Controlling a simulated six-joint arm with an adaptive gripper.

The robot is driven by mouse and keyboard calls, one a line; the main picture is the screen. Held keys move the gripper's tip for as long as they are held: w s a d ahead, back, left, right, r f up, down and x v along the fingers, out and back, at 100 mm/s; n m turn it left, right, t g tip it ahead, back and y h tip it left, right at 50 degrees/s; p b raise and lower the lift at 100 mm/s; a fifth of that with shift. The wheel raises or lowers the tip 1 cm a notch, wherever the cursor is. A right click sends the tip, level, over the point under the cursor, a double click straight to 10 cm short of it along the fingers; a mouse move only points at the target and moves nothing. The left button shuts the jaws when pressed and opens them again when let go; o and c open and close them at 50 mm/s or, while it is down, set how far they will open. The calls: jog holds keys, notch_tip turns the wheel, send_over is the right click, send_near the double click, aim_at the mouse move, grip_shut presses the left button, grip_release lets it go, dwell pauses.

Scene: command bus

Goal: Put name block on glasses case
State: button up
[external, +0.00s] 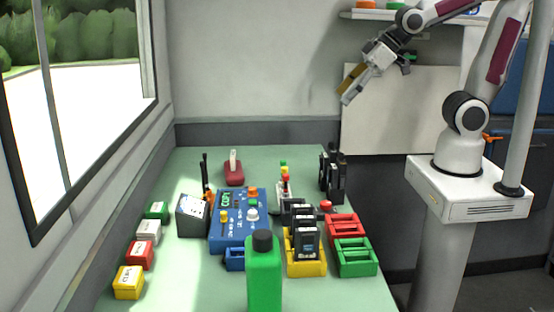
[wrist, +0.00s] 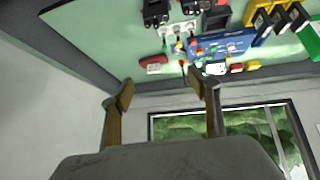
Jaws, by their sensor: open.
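Several coloured blocks line the table's left edge in the external view: green (external: 157,210), white (external: 148,231), red (external: 139,255) and yellow (external: 128,283). Some carry lettering too small to read surely; I cannot tell which is the name block. A dark red rounded case (external: 234,177), probably the glasses case, lies at the back; it also shows in the wrist view (wrist: 153,59). A small white upright piece (external: 233,158) stands on or just behind it. My gripper (external: 349,86) is open and empty, high above the table's back right; its fingers show in the wrist view (wrist: 161,92).
A blue control panel (external: 230,235) fills the table's middle. A green bottle (external: 264,280) stands at the front. Yellow (external: 305,268), red (external: 345,224) and green (external: 356,258) trays sit on the right, with black radios (external: 333,175) behind. The window wall borders the left.

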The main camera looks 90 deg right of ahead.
jog(key=s+a+g+y, duration=0.1)
jog(key=s+a, duration=0.4)
jog(key=s, duration=0.8)
jog(key=shift+s+r+g, duration=0.2)
jog(key=shift+r+g, duration=0.2)
